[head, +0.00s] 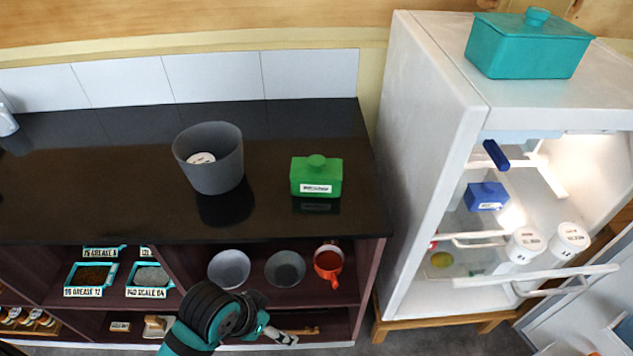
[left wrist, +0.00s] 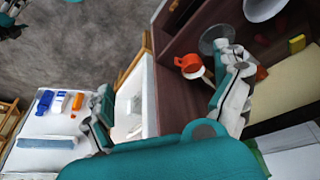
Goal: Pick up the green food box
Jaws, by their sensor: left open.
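The green food box (head: 316,176) has a lidded top with a round knob and a white label on its front. It stands upright on the dark countertop (head: 110,185), near the counter's right end. My left gripper (head: 283,336) is low in front of the shelves under the counter, below and apart from the box. Its two fingers are spread with nothing between them in the left wrist view (left wrist: 164,75). My right gripper is not in view.
A grey bin (head: 217,165) stands left of the box. An open white fridge (head: 425,150) rises to the right, with a teal box (head: 525,50) on top and a blue box (head: 486,197) inside. A red mug (head: 328,262) and bowls sit on the shelf below.

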